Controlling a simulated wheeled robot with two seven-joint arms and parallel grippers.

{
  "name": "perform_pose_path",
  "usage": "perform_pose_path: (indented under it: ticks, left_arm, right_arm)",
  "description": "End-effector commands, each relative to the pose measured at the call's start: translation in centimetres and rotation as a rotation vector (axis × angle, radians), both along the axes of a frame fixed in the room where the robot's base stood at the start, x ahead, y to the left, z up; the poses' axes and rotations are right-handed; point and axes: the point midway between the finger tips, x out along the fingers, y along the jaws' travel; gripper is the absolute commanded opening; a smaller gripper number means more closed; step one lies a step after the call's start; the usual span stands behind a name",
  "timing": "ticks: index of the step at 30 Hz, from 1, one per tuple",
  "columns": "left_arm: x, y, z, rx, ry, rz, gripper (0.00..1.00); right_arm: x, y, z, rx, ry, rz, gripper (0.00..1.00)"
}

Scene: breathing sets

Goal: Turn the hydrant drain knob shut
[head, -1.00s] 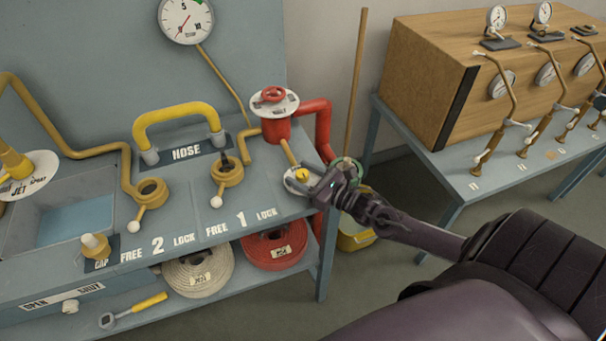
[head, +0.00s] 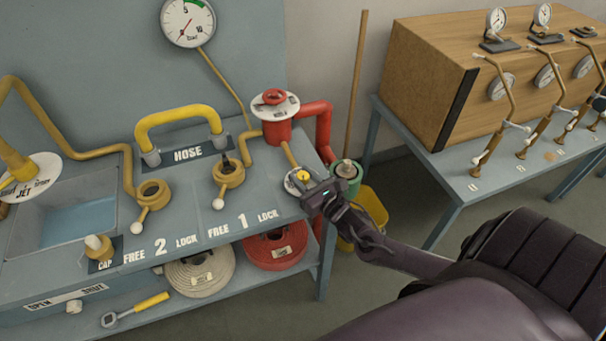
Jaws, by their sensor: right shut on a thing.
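The drain knob (head: 303,176) is a small yellow knob on a round white plate (head: 291,184), at the right end of the blue-grey bench. A short yellow pipe runs to it from the red hydrant (head: 277,130), which has a red handwheel and a white disc on top. My right gripper (head: 306,187) is at the knob from the right front, shut on it. The fingers hide part of the knob and plate, so I cannot read the plate's markings. My left gripper is not in view.
The bench (head: 200,205) carries two hose couplings, a yellow HOSE handle (head: 180,115) and a sink at left. A red pipe (head: 318,130) bends down behind the knob. A yellow bucket (head: 374,205) and green canister stand on the floor; another table (head: 450,180) is at right.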

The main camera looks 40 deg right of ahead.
Motion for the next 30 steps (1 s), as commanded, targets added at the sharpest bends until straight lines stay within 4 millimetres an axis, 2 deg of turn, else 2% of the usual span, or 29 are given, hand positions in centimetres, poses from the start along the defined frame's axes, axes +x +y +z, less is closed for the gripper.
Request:
perform_pose_path:
  ticks: [18, 30]
  left_arm:
    - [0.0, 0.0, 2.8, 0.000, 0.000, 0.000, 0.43]
    - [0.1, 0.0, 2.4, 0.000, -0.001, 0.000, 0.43]
  right_arm:
    - [0.1, 0.4, 0.1, 0.005, 0.004, -0.590, 0.09]
    - [0.2, 0.5, -0.2, 0.003, 0.004, -0.938, 0.09]
